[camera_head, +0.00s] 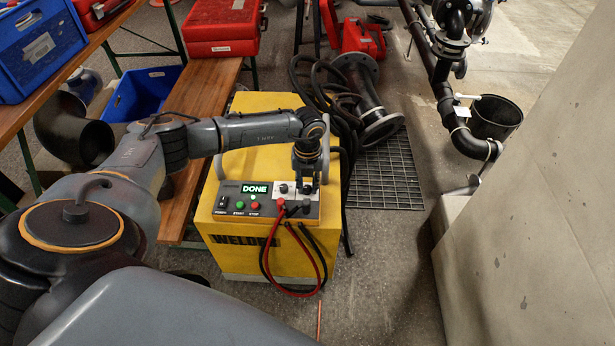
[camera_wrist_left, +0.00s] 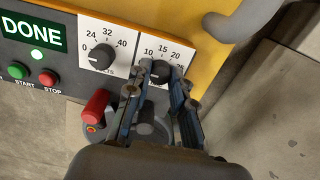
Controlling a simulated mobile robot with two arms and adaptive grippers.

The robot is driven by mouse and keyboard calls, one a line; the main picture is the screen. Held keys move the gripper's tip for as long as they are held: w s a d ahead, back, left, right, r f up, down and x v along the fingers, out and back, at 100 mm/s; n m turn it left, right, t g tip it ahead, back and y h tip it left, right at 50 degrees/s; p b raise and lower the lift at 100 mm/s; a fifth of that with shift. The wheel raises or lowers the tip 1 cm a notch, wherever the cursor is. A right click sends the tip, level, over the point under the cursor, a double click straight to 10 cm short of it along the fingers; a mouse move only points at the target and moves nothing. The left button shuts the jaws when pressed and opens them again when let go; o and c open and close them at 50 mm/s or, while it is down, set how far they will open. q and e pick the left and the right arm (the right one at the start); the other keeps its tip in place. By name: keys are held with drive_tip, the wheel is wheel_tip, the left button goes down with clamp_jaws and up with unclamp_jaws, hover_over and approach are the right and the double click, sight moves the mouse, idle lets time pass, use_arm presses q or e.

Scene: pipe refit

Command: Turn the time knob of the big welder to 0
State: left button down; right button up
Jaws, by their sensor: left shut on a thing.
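The big welder (camera_head: 215,255) is a yellow box on the floor in the middle of the head view. Its control panel shows a lit green DONE display (camera_head: 255,188). The time knob (camera_wrist_left: 160,70) is a dark knob on a white dial marked 10, 15, 20 and more. My left gripper (camera_head: 305,188) reaches down to the panel, with its fingers (camera_wrist_left: 162,76) shut on either side of the time knob. The fingers hide part of the dial, and I cannot tell the knob's setting. My right gripper is not in view.
The volts knob (camera_wrist_left: 101,57) sits left of the time knob. A green start button (camera_wrist_left: 18,70), a red stop button (camera_wrist_left: 48,77) and a red plug (camera_wrist_left: 97,105) are close by. Cables (camera_head: 272,262) hang down the welder's front. A concrete block (camera_head: 530,210) stands at right.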

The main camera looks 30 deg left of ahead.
sight(307, 187)
use_arm(q)
drive_tip(key=shift+w, duration=0.1)
idle(0.3)
drive_tip(key=c, duration=1.1)
unclamp_jaws()
drive_tip(key=shift+c, duration=0.2)
drive_tip(key=shift+r, duration=0.3)
wheel_tip(307, 187, up, 12)
drive_tip(key=shift+f, duration=0.25)
